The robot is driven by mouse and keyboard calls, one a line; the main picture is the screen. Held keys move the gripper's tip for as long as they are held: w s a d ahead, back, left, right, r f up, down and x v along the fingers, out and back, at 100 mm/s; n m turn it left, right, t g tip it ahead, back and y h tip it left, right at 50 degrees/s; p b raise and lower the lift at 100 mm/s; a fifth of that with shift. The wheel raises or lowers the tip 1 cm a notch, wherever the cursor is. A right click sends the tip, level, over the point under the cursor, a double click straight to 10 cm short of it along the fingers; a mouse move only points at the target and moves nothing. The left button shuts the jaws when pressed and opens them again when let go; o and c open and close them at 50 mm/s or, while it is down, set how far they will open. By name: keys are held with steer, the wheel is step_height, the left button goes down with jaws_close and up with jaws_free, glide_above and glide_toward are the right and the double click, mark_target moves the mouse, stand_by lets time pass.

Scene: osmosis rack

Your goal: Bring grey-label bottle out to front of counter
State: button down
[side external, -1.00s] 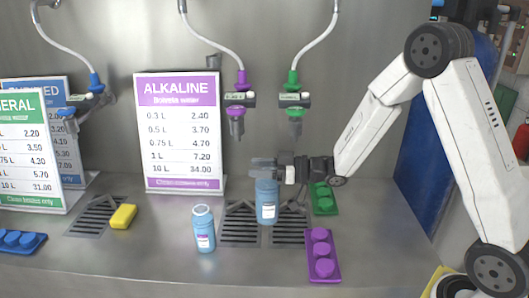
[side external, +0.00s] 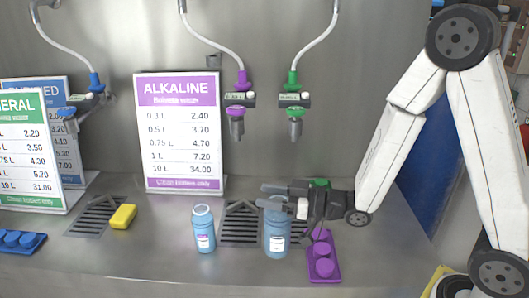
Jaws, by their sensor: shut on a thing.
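My gripper (side external: 278,201) is shut on a blue bottle (side external: 277,240), gripped near its top. The bottle is upright at the front edge of the right drain grate (side external: 293,222); I cannot tell whether its base touches the counter.
A purple tray with round caps (side external: 322,265) lies right of the held bottle. A yellow sponge-like block (side external: 123,216) and a blue tray (side external: 18,242) lie to the left. The alkaline sign (side external: 180,130) stands behind. Purple (side external: 237,110) and green (side external: 294,108) taps hang above.

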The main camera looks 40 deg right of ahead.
steer(key=w+a+f, duration=0.2)
steer(key=w+f, duration=0.7)
steer(key=w, duration=0.4)
steer(key=shift+a, duration=0.25)
steer(key=shift+f, duration=0.15)
steer(key=shift+w+f, duration=0.15)
steer(key=shift+f, duration=0.75)
steer(key=shift+w+f, duration=0.1)
steer(key=shift+f, duration=0.9)
steer(key=shift+c, duration=0.7)
jaws_free()
